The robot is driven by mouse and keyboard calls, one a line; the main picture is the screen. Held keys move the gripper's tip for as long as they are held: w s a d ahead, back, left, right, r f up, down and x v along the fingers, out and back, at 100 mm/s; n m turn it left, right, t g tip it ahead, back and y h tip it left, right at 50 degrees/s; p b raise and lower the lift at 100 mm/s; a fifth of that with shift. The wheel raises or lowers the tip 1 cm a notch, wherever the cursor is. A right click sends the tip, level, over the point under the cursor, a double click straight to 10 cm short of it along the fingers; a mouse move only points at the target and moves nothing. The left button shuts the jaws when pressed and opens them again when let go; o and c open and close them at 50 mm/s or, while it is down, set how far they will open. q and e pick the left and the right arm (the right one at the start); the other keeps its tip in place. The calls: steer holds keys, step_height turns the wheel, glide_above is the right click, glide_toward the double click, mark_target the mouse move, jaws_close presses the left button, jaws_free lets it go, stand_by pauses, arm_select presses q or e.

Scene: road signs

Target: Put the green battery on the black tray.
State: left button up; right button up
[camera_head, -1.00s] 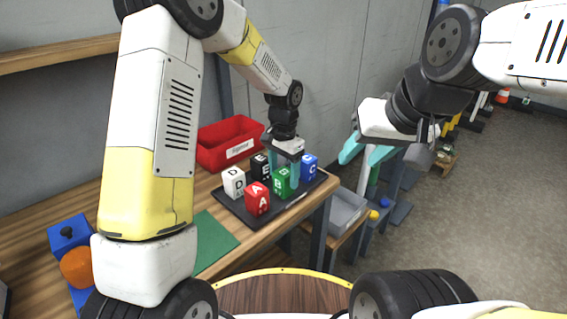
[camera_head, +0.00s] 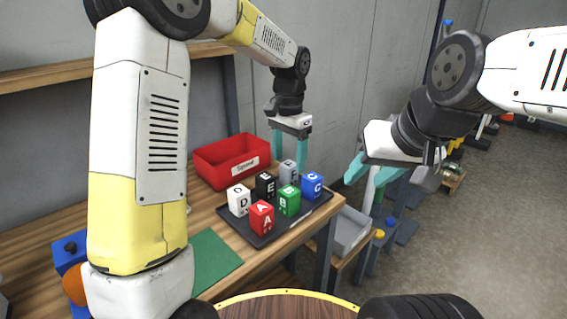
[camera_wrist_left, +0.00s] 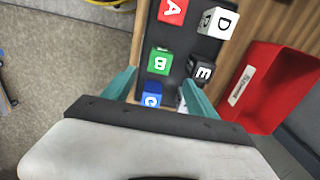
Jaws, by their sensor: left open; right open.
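The green battery (camera_head: 289,201), a green block marked B, stands upright on the black tray (camera_head: 262,240) among other lettered blocks. It also shows in the left wrist view (camera_wrist_left: 158,61). My left gripper (camera_head: 290,166) is open and empty, pointing down above the back of the tray, apart from the green block. A grey block (camera_head: 288,173) shows below and between its fingertips and is mostly hidden in the wrist view. My right gripper (camera_head: 368,174) is open and empty, off to the right beyond the table.
White (camera_head: 239,201), red (camera_head: 262,218), black (camera_head: 265,187) and blue (camera_head: 313,185) blocks crowd the tray. A red bin (camera_head: 222,165) stands behind it. A green mat (camera_head: 211,262) lies at left. A grey bin (camera_head: 350,232) sits lower, right of the table.

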arm_select(q)
steer(key=s+a+r+n+t+h, duration=0.1)
steer(key=s+a+r+n+t, duration=0.15)
steer(key=s+a+r, duration=0.35)
steer(key=s+a+r+n+t+h, duration=0.1)
steer(key=s+a+r+n, duration=0.25)
steer(key=s+a, duration=0.4)
steer(key=s+a+n+t, duration=0.1)
steer(key=s+n+t, duration=0.1)
steer(key=s, duration=0.7)
steer(key=shift+s+f+t, duration=0.15)
steer(key=shift+f+t, duration=0.05)
steer(key=shift+t, duration=0.15)
